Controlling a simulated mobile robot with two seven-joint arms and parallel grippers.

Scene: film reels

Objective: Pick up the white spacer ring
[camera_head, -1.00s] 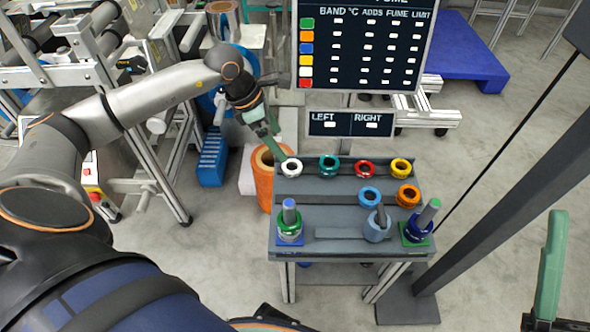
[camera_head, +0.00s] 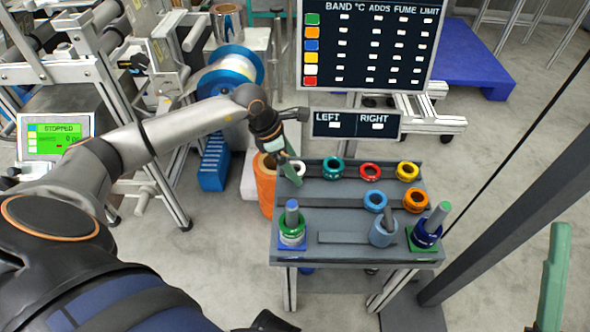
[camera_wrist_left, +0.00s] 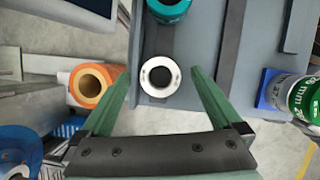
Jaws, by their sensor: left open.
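The white spacer ring (camera_head: 300,168) stands at the left end of the back row on the grey rack (camera_head: 345,235), partly behind my left gripper's finger. In the left wrist view the ring (camera_wrist_left: 160,93) shows from above, its dark hole in the middle. My left gripper (camera_head: 290,178) is open at the ring. In the left wrist view its green fingertips (camera_wrist_left: 160,75) lie either side of the ring, with a gap on both sides. My right gripper (camera_head: 556,275) shows only one green finger at the lower right.
Teal (camera_head: 333,169), red (camera_head: 370,173) and yellow (camera_head: 407,171) rings stand along the back row. Blue (camera_head: 375,200) and orange (camera_head: 416,200) rings are in front. Posts with stacked rings stand at the front corners. An orange roll (camera_head: 265,185) is close left of the rack.

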